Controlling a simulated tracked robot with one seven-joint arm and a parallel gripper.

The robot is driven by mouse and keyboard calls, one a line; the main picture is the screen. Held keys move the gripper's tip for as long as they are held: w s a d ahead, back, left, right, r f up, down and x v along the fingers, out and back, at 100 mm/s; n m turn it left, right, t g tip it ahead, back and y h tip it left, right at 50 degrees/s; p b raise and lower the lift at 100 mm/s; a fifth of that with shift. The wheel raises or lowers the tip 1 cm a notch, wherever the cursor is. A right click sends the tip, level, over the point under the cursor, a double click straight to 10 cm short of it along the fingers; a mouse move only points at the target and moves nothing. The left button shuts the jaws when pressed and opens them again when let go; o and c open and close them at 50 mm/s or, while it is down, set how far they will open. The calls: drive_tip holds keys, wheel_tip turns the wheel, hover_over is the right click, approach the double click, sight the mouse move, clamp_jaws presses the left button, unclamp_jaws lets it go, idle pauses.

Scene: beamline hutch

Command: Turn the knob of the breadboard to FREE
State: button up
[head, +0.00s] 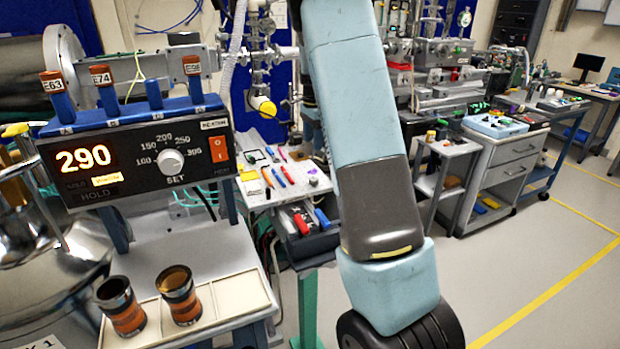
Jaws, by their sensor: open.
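The breadboard (283,186) is a pale panel with several coloured hand tools lying on it, left of my arm in the head view. A small dark purplish round piece (313,181) stands near its right edge; it may be the knob, but its marking and setting are too small to read. My pale blue arm crosses the middle of the view and covers the area right of the breadboard. My gripper's fingers do not show; part of my arm is hidden behind the nearer link.
A heater controller (135,160) reading 290, with a SET knob (170,160), stands at the left. Two amber cups (180,296) sit on a tray in front.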

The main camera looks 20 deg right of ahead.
sight(313, 179)
drive_tip(key=shift+m, duration=0.3)
drive_tip(key=f, duration=1)
drive_tip(key=w+f, duration=0.1)
drive_tip(key=f, duration=0.4)
drive_tip(key=shift+w+d+f, duration=0.1)
drive_tip(key=shift+d+f, duration=0.1)
drive_tip(key=shift+d, duration=0.2)
drive_tip(key=shift+c, duration=0.3)
